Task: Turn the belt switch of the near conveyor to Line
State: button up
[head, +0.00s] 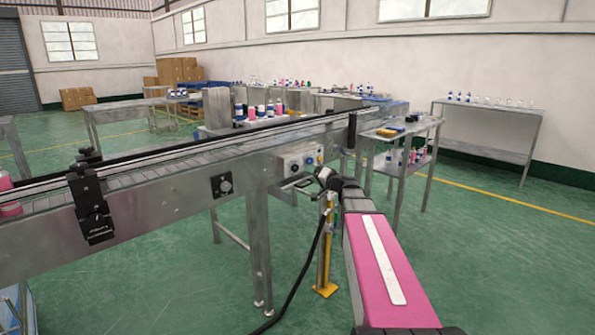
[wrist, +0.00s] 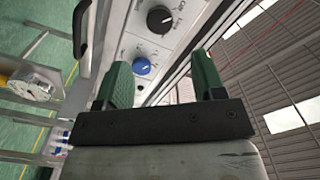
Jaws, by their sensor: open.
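The near conveyor (head: 150,194) runs from the left foreground to the back right. A pale control box (head: 291,164) with knobs is mounted on its side. In the wrist view, the panel (wrist: 183,38) carries a black rotary knob (wrist: 160,19) and a blue knob (wrist: 141,66); their lettering is too small to read. Another black knob on a dark plate (head: 223,185) sits farther left on the conveyor side. I cannot tell by label which is the belt switch. My gripper (wrist: 160,65) is open and empty, its green fingers pointing toward the panel, the blue knob showing between them.
A black handle (wrist: 83,32) and a round gauge (wrist: 36,84) show left in the wrist view. A yellow post (head: 325,255) stands on the floor beside my arm. A steel side table (head: 403,145) with small items is behind. Green floor is open at right.

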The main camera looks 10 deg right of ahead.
aim_at(297, 168)
jog(key=x, duration=0.9)
jog(key=shift+a, duration=0.1)
jog(key=c, duration=0.9)
